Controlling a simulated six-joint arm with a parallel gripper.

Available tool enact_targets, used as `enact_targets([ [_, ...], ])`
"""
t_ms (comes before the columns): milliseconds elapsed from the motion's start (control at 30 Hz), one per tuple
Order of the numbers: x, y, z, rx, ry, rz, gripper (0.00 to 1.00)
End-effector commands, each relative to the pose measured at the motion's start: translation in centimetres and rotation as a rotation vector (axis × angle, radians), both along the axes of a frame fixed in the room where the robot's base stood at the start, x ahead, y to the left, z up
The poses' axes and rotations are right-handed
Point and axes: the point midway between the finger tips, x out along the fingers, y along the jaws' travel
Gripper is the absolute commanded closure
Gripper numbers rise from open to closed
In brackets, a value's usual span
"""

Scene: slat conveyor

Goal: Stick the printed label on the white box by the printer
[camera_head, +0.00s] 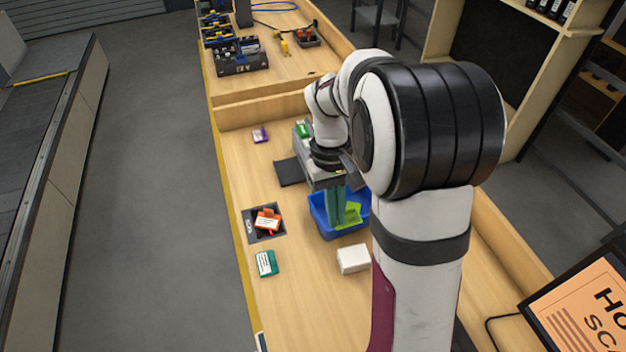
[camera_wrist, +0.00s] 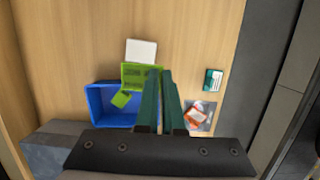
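The white box (camera_head: 354,259) lies on the bench in front of the blue bin, and it also shows in the wrist view (camera_wrist: 141,49). My gripper (camera_head: 336,218) points down at the blue bin, with its teal fingers (camera_wrist: 161,72) close together. A lime-green item (camera_head: 352,213) is beside the fingers at the bin; in the wrist view it (camera_wrist: 134,72) meets the left finger and overlaps the bin rim. I cannot tell whether it is gripped. A grey machine (camera_head: 301,147), possibly the printer, is partly hidden by my arm. I cannot make out a printed label.
The blue bin (camera_head: 320,212) holds a smaller lime piece (camera_wrist: 121,99). An orange-and-white item (camera_head: 267,221) lies on a dark mat, with a teal-and-white box (camera_head: 266,263) nearer. A purple item (camera_head: 260,135) lies farther back. A screen (camera_head: 580,311) stands at lower right.

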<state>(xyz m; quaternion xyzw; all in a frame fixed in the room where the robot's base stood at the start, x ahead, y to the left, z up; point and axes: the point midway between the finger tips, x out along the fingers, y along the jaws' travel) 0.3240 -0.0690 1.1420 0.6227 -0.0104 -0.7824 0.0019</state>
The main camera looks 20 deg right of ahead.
Motion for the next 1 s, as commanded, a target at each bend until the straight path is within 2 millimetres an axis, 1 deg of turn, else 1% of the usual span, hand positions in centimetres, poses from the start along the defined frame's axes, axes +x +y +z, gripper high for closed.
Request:
enact_targets([
  [33,-0.6,-0.6,-1.3,0.005,0.004,-0.017,1.0],
  [100,-1.4,-1.3,-3.0,0.012,0.003,-0.037,1.0],
  [200,-2.1,-1.9,-4.6,0.017,-0.001,-0.062,1.0],
  [367,-2.4,-2.1,-6.1,0.019,-0.004,-0.071,1.0],
  [700,-2.4,-2.1,-10.2,0.02,-0.003,-0.069,1.0],
  [833,-2.4,-2.1,-11.1,0.019,-0.004,-0.07,1.0],
  [1000,-2.4,-2.1,-11.5,0.019,-0.004,-0.07,1.0],
])
